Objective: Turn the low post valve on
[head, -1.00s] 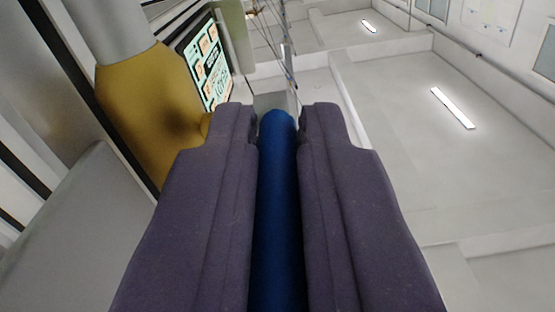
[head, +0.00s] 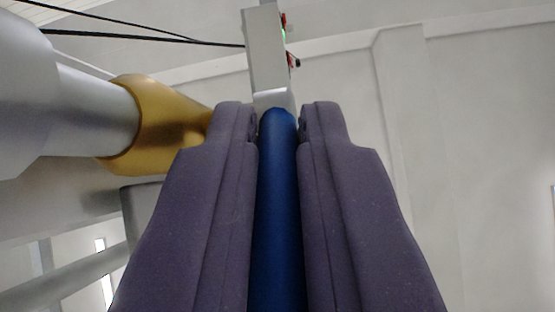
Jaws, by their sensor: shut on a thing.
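My gripper (head: 278,125) fills the lower middle of the head view, with one dark purple-grey finger on each side. It is shut on a blue rounded handle (head: 278,215) that runs lengthwise between the fingers. At the left, a brass-coloured valve body (head: 165,125) joins a thick grey pipe (head: 95,105), and its right end passes behind the left finger. Where the blue handle meets the valve is hidden by my fingers.
A light grey box (head: 265,50) with small red and green parts on its side stands beyond the fingertips. Dark cables (head: 150,35) run to it from the left. Pale wall (head: 460,150) fills the right, with open room there.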

